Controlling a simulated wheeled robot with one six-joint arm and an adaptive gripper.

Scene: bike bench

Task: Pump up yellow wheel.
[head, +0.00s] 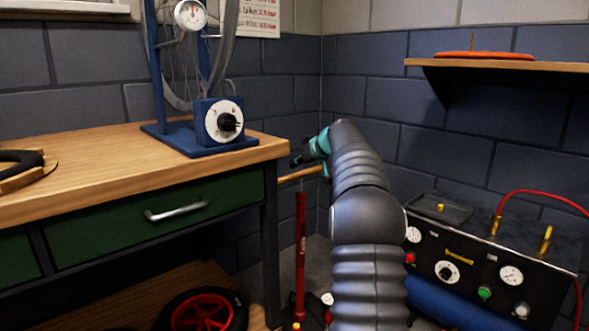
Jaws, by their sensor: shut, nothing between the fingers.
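No yellow wheel shows in the head view. A wheel with a red hub and spokes (203,314) and a black tyre lies low under the bench, cut by the bottom edge. A red floor pump (300,245) with a wooden handle (300,174) stands at the right end of the bench. My gripper (297,159), black and teal, is shut and empty just above the handle's left part. I cannot tell whether it touches the handle. My arm hides the handle's right end.
The wooden bench (90,158) has a green drawer (110,232). A blue stand (180,138) holds a spoked wheel (225,55), with a dial (225,122). A compressor panel (465,270) with a red hose (545,197) is right; a shelf (500,63) hangs above.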

